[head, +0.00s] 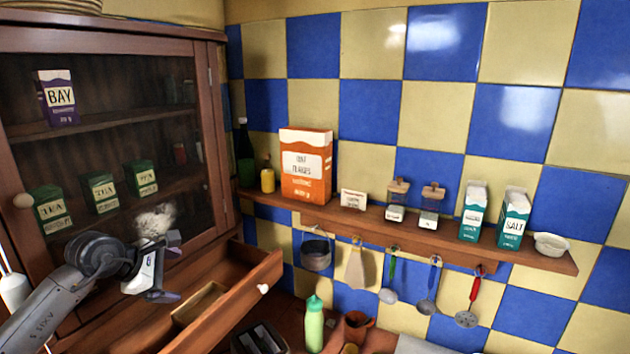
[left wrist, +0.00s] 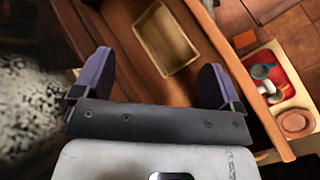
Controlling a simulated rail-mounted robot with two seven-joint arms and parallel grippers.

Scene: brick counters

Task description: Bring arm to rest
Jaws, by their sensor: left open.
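My left gripper (head: 160,272) is in front of the wooden cabinet at the left of the head view, above the left side of an open drawer (head: 262,272). In the left wrist view my left gripper (left wrist: 155,82) has its two purple-padded fingers wide apart, with nothing between them. Beyond the fingers, a light wooden box (left wrist: 166,38) lies inside the open drawer; it also shows in the head view (head: 199,303). My right gripper is not in either view.
The cabinet (head: 105,128) holds a BAY box (head: 57,97) and green TEA tins (head: 100,191). A wall shelf (head: 430,240) carries cartons and jars, with utensils hanging below. A green bottle (head: 314,327) stands right of the drawer. A red tray (left wrist: 278,78) shows at right in the wrist view.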

